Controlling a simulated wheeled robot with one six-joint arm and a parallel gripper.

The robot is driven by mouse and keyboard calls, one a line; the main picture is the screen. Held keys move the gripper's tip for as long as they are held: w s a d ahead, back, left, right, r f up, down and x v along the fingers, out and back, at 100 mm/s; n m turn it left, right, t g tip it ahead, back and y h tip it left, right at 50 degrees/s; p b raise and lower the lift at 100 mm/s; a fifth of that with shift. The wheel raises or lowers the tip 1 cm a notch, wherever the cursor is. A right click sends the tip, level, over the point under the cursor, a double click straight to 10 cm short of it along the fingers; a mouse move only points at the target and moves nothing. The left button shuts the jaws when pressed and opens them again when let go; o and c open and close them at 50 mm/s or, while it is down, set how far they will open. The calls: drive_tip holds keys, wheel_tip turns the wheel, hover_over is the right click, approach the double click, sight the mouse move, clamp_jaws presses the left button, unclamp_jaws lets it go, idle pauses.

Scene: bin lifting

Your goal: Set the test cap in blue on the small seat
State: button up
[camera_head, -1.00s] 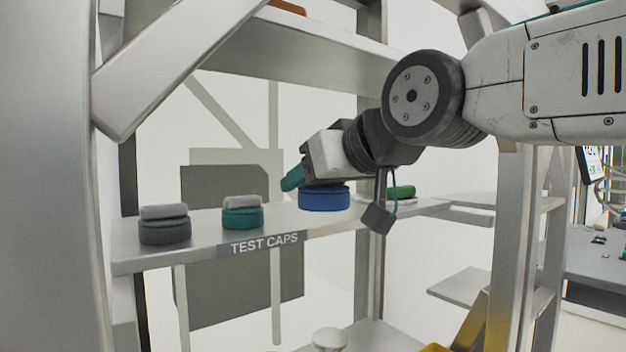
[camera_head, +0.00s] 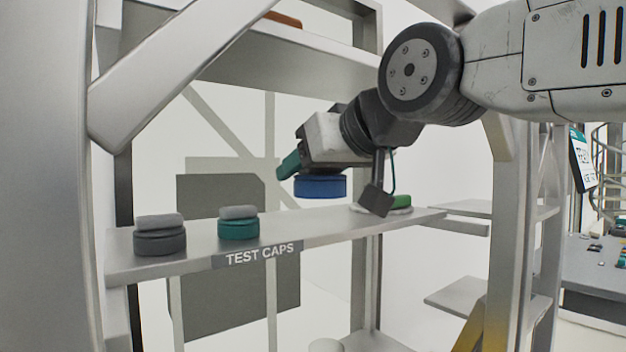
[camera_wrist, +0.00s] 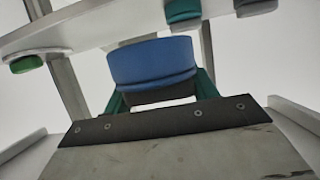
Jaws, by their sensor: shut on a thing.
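The blue test cap (camera_head: 320,186) hangs under my gripper (camera_head: 296,170), a little above the shelf (camera_head: 190,262) labelled TEST CAPS. My gripper is shut on the cap; its green fingers show on both sides of it in the wrist view. There the blue cap (camera_wrist: 152,64) fills the middle, in front of the dark gripper edge. The small seat cannot be made out with certainty in either view.
A grey cap (camera_head: 160,238) and a teal cap (camera_head: 238,224) stand on the shelf to the left. A green cap (camera_head: 400,201) lies at the right, partly behind my wrist. A diagonal brace (camera_head: 180,75) crosses the upper left. Small side plates (camera_head: 470,292) are at the right.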

drive_tip(key=shift+r, duration=1.55)
drive_tip(key=shift+d, duration=0.1)
